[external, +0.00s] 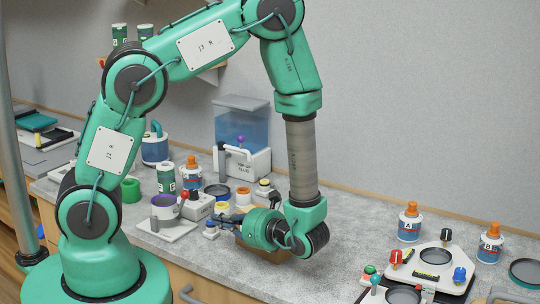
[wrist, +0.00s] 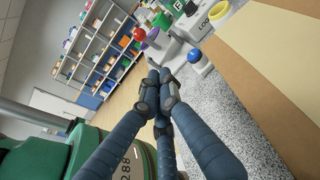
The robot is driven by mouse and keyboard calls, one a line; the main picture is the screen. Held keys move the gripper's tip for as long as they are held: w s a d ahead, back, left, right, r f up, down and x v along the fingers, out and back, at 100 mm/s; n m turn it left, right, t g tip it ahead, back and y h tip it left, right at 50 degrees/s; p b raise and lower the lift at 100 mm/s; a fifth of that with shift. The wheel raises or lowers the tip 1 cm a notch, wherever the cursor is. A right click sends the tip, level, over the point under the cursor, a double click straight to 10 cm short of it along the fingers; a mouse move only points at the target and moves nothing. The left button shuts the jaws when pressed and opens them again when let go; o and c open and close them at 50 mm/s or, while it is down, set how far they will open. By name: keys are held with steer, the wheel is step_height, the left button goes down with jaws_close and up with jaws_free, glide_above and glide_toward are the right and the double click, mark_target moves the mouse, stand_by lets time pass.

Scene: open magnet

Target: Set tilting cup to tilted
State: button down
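A grey cup with a purple inside (external: 164,207), probably the tilting cup, stands about upright on a white base plate (external: 168,232) left of my gripper. A purple-rimmed part (wrist: 151,40), likely the same cup, shows partly in the wrist view. A red ball knob (external: 184,194) is beside the cup; a red ball also shows in the wrist view (wrist: 138,33). My gripper (external: 217,220) points left, low over the counter, right of the cup and apart from it. In the wrist view its fingertips (wrist: 160,92) are drawn together with nothing visible between them.
A small blue button (external: 211,226) lies close to my fingertips; it also shows in the wrist view (wrist: 194,56). A brown block (external: 262,248) is under my gripper. Jars and a blue tank (external: 242,120) stand behind. The counter to the right of my arm has a clear stretch.

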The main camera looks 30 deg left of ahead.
steer(key=x, duration=0.6)
steer(key=shift+a, duration=0.1)
steer(key=shift+w+a+r, duration=0.15)
steer(key=shift+a+r, duration=0.4)
steer(key=shift+a, duration=0.2)
steer(key=shift+w+a+r, duration=0.15)
steer(key=shift+a+r, duration=0.45)
steer(key=shift+a, duration=0.2)
steer(key=shift+r, duration=0.15)
steer(key=shift+a+r+h+p, duration=0.2)
steer(key=shift+h+p, duration=0.1)
